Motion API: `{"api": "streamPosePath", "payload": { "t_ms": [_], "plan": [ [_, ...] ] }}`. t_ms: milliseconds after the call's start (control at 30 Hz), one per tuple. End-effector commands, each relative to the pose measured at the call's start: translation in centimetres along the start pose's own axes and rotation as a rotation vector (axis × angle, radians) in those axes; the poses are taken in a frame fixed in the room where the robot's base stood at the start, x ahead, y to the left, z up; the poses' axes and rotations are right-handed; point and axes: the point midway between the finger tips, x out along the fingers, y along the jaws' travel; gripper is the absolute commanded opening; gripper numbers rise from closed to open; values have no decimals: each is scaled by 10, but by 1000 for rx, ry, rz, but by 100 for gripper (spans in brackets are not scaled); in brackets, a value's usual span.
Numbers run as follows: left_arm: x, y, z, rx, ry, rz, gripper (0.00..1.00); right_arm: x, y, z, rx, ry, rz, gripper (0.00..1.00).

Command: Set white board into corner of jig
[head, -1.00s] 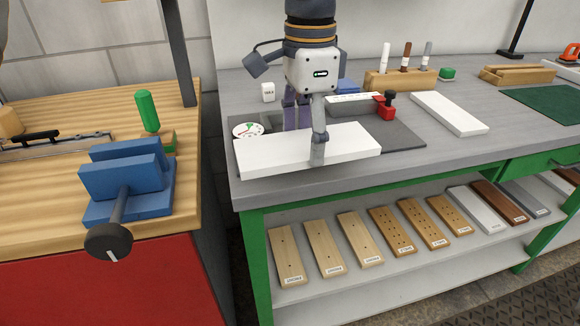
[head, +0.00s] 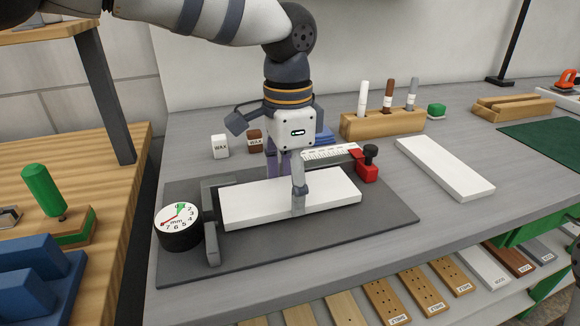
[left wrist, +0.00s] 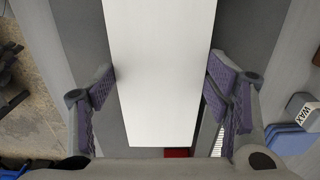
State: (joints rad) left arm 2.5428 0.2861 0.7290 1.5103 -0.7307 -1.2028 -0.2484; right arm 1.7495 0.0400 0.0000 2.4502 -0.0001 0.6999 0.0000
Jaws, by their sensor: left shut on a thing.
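My left gripper (head: 286,184) is shut across the middle of a white board (head: 245,204), one finger on its front edge and one behind. The board lies level over the dark grey base plate of the jig (head: 350,228). Its left end is close to the jig's grey stop (head: 211,235); I cannot tell if they touch. The rear fence with the ruler (head: 330,152) is behind the board, and any gap there is hidden. In the left wrist view, the board (left wrist: 160,50) runs between the purple finger pads.
A dial gauge (head: 178,226) stands left of the stop, and a red clamp (head: 367,170) sits at the ruler's right end. Another white board (head: 445,168) lies to the right. Wax blocks (head: 220,146) and a marker rack (head: 382,123) stand behind.

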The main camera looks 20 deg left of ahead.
Motion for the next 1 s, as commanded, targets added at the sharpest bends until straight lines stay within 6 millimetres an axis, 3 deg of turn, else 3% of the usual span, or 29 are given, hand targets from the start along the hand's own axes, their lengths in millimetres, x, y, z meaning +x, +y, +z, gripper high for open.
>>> {"api": "streamPosePath", "payload": {
  "t_ms": [1000],
  "plan": [
    [5,0,9,0,4,-5,36,-6,0,-4,0,20,-1,40]
  ]
}}
